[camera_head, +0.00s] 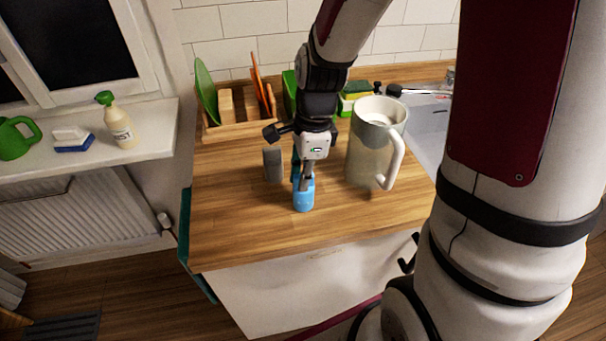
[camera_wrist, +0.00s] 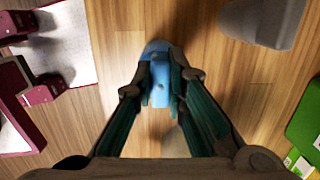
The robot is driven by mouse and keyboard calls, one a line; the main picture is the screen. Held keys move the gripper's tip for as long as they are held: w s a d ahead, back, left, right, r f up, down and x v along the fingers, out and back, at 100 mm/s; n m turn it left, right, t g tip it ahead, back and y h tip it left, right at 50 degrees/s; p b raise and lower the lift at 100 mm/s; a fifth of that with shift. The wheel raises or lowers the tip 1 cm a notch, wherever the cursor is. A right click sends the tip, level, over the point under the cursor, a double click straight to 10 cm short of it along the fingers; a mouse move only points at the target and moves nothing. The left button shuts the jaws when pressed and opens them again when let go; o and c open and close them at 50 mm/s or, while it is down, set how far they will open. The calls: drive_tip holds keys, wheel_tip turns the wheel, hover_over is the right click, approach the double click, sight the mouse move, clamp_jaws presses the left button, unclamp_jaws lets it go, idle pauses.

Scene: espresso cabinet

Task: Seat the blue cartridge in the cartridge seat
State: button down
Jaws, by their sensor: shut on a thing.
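The blue cartridge (camera_head: 303,195) is upright at the front of the wooden counter, below my gripper (camera_head: 305,180). In the wrist view, the blue cartridge (camera_wrist: 158,72) is between the two fingers of my gripper (camera_wrist: 160,88), which are shut on it. Its upper part is partly hidden by the fingers. Whether its base touches the counter is unclear. A large pale jug (camera_head: 362,155) with a white top and handle stands to the right. I cannot make out the cartridge seat for certain in either view.
A grey block (camera_head: 272,165) stands just left of my gripper. A wooden rack (camera_head: 230,130) with a green plate and boards is behind. A yellow-green sponge (camera_head: 356,88) and the sink (camera_head: 425,125) are at the back right. The counter's front left is clear.

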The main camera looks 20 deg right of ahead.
drive_tip(key=shift+f, duration=0.2)
drive_tip(key=c, duration=1.6)
unclamp_jaws()
